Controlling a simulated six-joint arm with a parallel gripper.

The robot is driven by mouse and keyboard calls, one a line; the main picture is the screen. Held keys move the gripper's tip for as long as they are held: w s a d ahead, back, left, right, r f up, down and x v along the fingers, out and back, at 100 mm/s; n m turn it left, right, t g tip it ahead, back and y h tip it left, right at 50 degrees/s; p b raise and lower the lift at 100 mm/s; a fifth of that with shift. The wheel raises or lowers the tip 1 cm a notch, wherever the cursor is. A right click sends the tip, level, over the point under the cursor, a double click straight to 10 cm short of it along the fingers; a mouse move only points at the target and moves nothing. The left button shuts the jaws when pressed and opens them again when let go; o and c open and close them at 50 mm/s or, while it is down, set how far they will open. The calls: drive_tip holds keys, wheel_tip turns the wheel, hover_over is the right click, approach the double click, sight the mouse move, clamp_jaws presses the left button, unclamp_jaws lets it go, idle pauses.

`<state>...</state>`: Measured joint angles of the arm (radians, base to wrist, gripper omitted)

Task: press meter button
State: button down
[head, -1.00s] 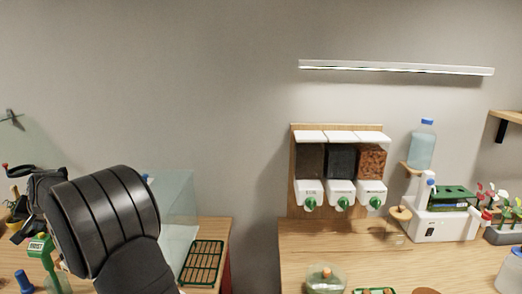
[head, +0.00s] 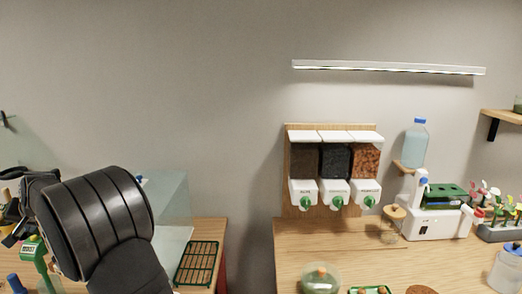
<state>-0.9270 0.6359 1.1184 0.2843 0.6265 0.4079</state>
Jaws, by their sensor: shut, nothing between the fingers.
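A green meter (head: 32,251) with a pale label or display on its head stands at the far left. Its button is not discernible in the head view. My gripper (head: 10,240) is at the left edge, shut and empty, with its dark fingers just left of the meter's head. I cannot tell whether they touch it. My large black arm link covers much of the space to the right of the meter.
A clear glass-like box (head: 172,205) and a green grid tray (head: 198,263) are on the left table. A gap separates it from the right table.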

drive_tip(key=shift+f, duration=0.1)
idle(0.5)
drive_tip(key=shift+f, duration=0.3)
drive_tip(key=shift+f, duration=0.3)
idle(0.4)
drive_tip(key=shift+r, duration=0.7)
wheel_tip(320, 180, up, 6)
idle(0.6)
